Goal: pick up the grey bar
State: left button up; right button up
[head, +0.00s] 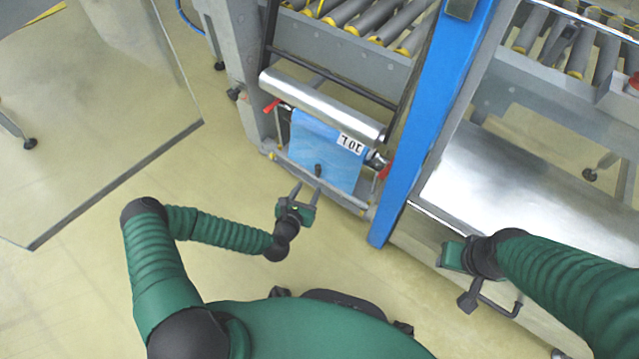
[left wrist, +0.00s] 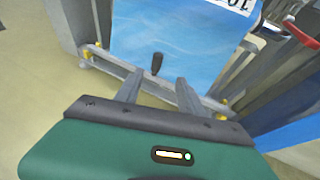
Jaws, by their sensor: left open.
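The grey bar (head: 340,194) is a thin, long rail with yellow pieces near its ends, low at the front of the machine along the bottom edge of a blue sheet (head: 322,150). It also crosses the left wrist view (left wrist: 108,61), with a small black knob (left wrist: 157,63) standing near its middle. My left gripper (head: 308,186) is open and empty, its two fingers pointing at the bar's middle. In the left wrist view the fingertips (left wrist: 158,79) overlap the bar's near side; I cannot tell whether they touch it. My right gripper (head: 454,256) is at the right; its fingers are not clear.
A shiny metal roller (head: 322,106) lies above the blue sheet. A blue post (head: 425,120) stands right of it, and a metal cabinet (head: 505,195) is near my right arm. A clear panel (head: 100,100) is at the left. The floor between is free.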

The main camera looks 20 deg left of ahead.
pick_arm(q)
jog(key=b+x, duration=0.2)
jog(key=x, duration=0.2)
jog(key=b+x, duration=0.3)
jog(key=x, duration=0.1)
jog(key=b+x, duration=0.2)
jog(key=x, duration=0.2)
jog(key=shift+w+a+f, duration=0.15)
jog(key=shift+w+a, duration=0.1)
jog(key=shift+w, duration=0.3)
grip_shut()
dwell(0.4)
